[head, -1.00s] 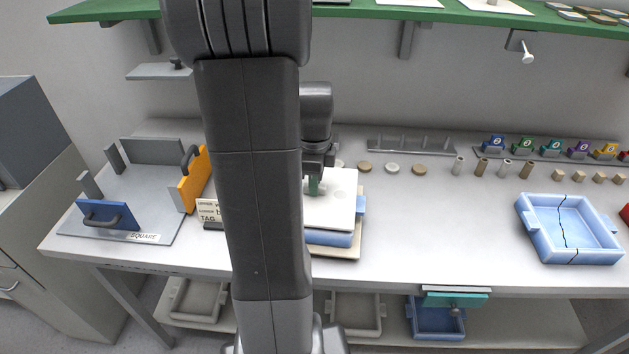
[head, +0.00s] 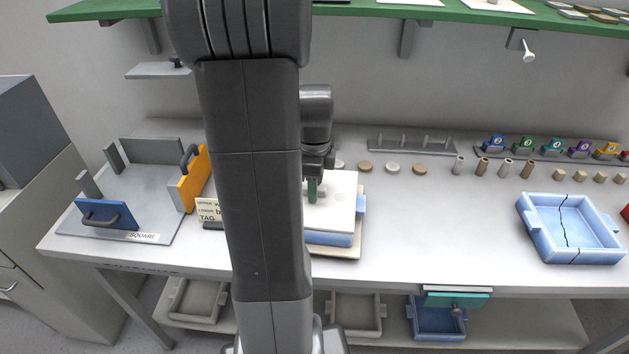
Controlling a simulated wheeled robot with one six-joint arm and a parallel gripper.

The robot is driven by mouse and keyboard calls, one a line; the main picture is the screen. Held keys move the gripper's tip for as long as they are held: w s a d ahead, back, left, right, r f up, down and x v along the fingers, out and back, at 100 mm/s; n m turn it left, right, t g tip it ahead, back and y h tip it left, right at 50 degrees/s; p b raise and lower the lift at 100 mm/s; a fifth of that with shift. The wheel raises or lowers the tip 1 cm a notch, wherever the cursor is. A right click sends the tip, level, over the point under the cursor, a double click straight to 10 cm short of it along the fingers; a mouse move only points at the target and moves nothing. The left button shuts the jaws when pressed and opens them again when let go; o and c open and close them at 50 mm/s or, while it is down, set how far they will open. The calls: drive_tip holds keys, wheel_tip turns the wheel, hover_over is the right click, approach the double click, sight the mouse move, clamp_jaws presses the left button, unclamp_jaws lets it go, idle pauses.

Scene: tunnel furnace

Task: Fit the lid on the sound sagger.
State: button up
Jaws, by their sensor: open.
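The sound sagger (head: 329,239) is a blue box on a beige board (head: 347,251) at the middle of the bench, partly hidden by my arm. The white lid (head: 336,210) lies over its top; I cannot tell whether it is fully seated. A blue handle of the sagger shows at its right side. My gripper (head: 312,197) is over the left part of the lid, by a small green piece (head: 312,188). It is open; whether it touches the lid is unclear. A cracked blue sagger (head: 570,229) sits at the right of the bench.
A grey plate marked SQUARE (head: 115,220) with blue and orange handled blocks stands at left. A tag sign (head: 209,211) is beside my arm. Small discs, cylinders and numbered blocks line the back. A green shelf (head: 400,12) hangs above. Bench front right of the lid is clear.

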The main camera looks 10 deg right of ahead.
wheel_tip(320, 180, up, 14)
idle(0.5)
idle(1.1)
